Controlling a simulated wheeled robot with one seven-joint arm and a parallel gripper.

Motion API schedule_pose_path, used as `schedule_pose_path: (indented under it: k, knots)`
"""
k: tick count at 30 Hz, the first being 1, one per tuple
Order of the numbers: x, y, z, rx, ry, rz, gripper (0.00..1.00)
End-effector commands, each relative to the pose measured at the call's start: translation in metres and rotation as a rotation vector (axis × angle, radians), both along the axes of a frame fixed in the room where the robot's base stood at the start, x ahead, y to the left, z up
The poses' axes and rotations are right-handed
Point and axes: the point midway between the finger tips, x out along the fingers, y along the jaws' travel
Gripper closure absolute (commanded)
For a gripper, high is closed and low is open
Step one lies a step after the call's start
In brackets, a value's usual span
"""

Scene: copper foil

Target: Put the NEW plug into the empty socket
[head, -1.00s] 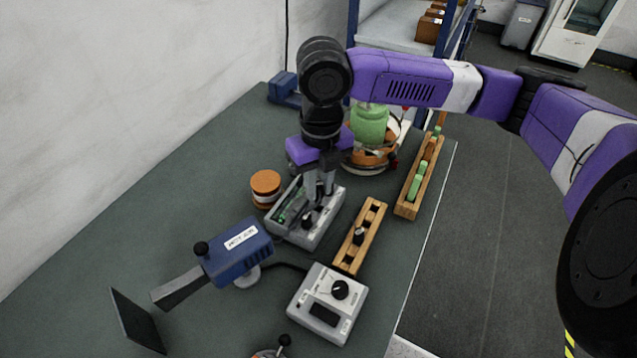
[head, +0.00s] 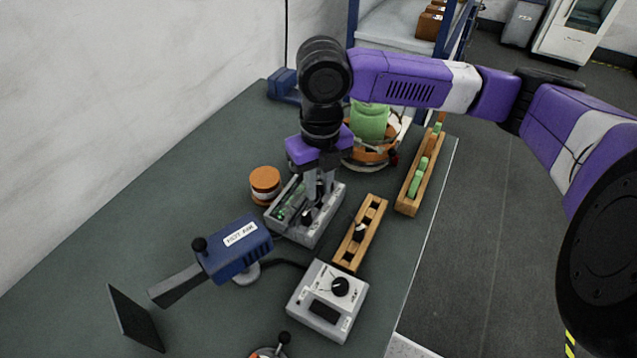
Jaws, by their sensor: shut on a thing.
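My gripper (head: 317,199) points down over a grey open box (head: 318,234) with a green circuit board (head: 290,205) in its left part. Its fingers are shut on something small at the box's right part. A dark knob-like piece (head: 307,217) shows at the fingertips, probably the held plug, but no "NEW" marking is readable. I cannot tell whether it is seated or just above the box. The empty socket cannot be made out; fingers hide part of the box. A wooden rack (head: 372,212) to the right has dark holes and one dark plug (head: 359,231) standing in it.
A second wooden rack (head: 407,207) holds green pieces (head: 416,184). A blue hand tool (head: 238,250) and a grey control unit with a dial (head: 326,301) stand nearer. An orange-topped spool (head: 265,181) sits close left of the box. Bare table (head: 190,170) lies further left.

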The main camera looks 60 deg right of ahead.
Motion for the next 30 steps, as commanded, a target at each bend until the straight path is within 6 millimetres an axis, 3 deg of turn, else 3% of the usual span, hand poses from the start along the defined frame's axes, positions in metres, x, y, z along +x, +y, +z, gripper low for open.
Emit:
schedule_pose_path:
  k: [30]
  knots:
    - [0.0,0.0,-0.012,0.0,0.0,0.0,1.0]
